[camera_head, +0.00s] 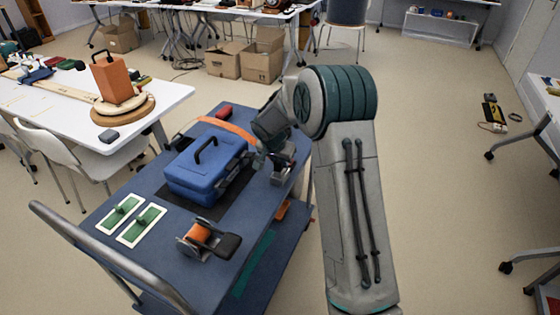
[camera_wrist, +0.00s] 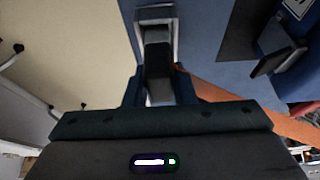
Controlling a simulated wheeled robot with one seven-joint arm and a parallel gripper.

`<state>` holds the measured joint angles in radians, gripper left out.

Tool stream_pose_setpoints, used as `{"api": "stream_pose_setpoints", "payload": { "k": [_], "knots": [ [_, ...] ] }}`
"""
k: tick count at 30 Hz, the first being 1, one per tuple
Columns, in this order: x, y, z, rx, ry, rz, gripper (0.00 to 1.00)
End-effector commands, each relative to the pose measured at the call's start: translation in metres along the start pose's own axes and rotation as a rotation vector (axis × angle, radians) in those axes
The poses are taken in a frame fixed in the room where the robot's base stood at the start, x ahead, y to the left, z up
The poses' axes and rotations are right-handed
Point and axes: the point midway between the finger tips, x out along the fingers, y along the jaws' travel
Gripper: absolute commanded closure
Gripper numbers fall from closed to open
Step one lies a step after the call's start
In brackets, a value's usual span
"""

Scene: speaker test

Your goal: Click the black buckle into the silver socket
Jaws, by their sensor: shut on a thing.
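My gripper (camera_head: 277,160) is over the right edge of the blue cart, beside the blue toolbox. In the wrist view my gripper (camera_wrist: 158,88) is shut on the black buckle (camera_wrist: 158,59), which lies between its two fingers. The silver socket (camera_wrist: 171,20) is a pale metal frame straight ahead of the fingers. The buckle's far end overlaps the socket's opening in this view; I cannot tell whether it is seated. In the head view the gripper partly hides the small dark and silver parts. An orange strap (camera_head: 232,129) runs from behind the toolbox toward the gripper.
The blue toolbox (camera_head: 205,173) with a black handle stands on a dark mat, left of my gripper. A red object (camera_head: 223,112) sits at the cart's back.

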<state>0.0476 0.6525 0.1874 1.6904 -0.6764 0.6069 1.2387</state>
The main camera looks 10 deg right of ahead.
Motion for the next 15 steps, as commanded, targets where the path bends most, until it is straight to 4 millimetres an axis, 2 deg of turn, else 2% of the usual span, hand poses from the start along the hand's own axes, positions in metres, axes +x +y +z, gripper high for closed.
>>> {"api": "stream_pose_setpoints", "payload": {
  "k": [15],
  "knots": [
    [0.0068,0.0000,0.0026,0.000,0.001,0.000,0.97]
  ]
}}
